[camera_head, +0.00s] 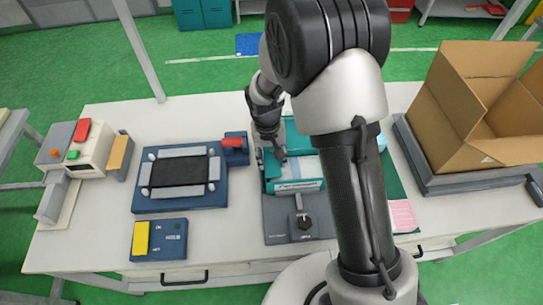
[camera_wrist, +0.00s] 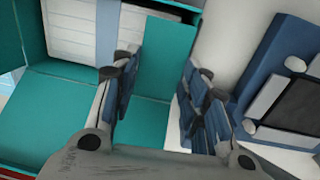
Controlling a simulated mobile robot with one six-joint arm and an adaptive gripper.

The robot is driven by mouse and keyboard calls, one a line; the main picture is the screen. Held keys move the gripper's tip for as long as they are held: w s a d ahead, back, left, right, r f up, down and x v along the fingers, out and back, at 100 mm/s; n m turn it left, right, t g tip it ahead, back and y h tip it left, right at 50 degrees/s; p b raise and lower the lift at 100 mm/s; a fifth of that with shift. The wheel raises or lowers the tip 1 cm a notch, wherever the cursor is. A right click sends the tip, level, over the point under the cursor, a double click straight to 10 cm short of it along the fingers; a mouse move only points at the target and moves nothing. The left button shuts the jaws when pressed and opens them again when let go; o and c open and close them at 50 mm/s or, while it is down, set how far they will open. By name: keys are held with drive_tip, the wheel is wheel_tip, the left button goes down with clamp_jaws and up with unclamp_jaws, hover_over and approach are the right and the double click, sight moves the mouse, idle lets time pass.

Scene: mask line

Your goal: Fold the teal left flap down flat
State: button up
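A teal box (camera_head: 296,186) stands open in the grey fixture. In the wrist view it holds a stack of white masks (camera_wrist: 75,25) with a pale blue band across it. A teal left flap (camera_wrist: 150,112) shows between my fingers on the side toward the blue fixture; whether they touch it is unclear. Another teal flap (camera_wrist: 45,112) spreads at the lower left of that view. My gripper (camera_wrist: 162,85) is open, one finger over the box side and the other outside it.
A blue fixture with a black pad (camera_head: 178,172) and a red-knobbed clamp (camera_head: 233,143) stand left of the box. A control box with a yellow button (camera_head: 141,238) is in front. A pink card (camera_head: 402,215) and a large open carton (camera_head: 490,105) are at right.

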sight(273, 162)
drive_tip(key=c, duration=0.5)
drive_tip(key=shift+o, duration=0.2)
drive_tip(key=shift+d+f+y+p, duration=0.15)
drive_tip(key=shift+y+p, duration=0.15)
drive_tip(key=shift+y, duration=0.2)
drive_tip(key=o, duration=1.1)
wheel_tip(273, 162, up, 12)
drive_tip(key=shift+r, duration=0.1)
